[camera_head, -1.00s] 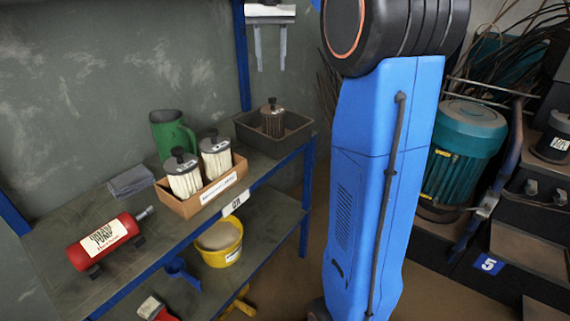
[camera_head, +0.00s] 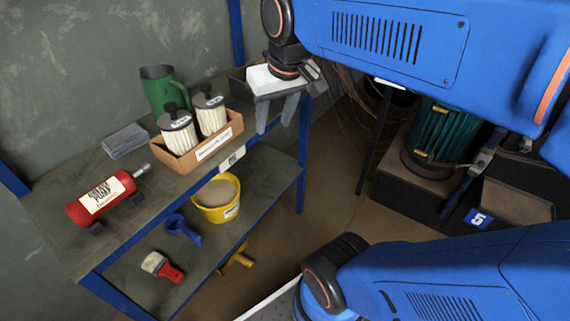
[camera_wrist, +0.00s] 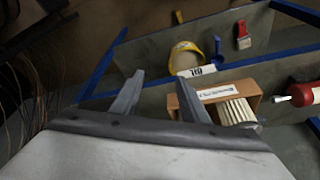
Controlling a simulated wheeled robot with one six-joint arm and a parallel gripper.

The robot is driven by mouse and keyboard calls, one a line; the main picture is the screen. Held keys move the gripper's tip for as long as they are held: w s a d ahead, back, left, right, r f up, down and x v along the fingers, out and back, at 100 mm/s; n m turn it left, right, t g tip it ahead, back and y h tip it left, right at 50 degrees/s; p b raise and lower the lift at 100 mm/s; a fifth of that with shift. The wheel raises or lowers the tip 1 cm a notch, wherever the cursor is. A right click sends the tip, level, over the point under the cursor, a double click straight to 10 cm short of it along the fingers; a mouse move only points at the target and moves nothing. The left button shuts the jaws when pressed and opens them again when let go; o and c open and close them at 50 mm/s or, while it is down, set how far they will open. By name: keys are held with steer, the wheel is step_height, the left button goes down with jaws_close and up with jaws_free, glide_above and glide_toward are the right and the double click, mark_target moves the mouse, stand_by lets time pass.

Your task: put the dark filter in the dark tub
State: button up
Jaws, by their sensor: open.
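My gripper (camera_head: 276,122) is open and empty, fingers pointing down, at the right end of the upper shelf. In the wrist view its open fingers (camera_wrist: 158,85) have nothing between them. The dark tub (camera_head: 236,80) stands behind my gripper; only a small piece of its left side shows. The dark filter is hidden now; the earlier head view shows a brown, black-capped filter standing upright inside that tub. The wrist view shows neither tub nor dark filter.
A cardboard box (camera_head: 190,163) with two pale, dark-capped filters (camera_head: 177,132) is left of my gripper. A yellow bucket (camera_head: 217,210) sits below.

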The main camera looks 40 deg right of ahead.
steer(key=s+a+f+n+t, duration=0.1)
steer(key=s+f, duration=0.5)
steer(key=f, duration=0.2)
steer(key=shift+s+a+f, duration=0.2)
steer(key=shift+s+a, duration=0.2)
stand_by(0.6)
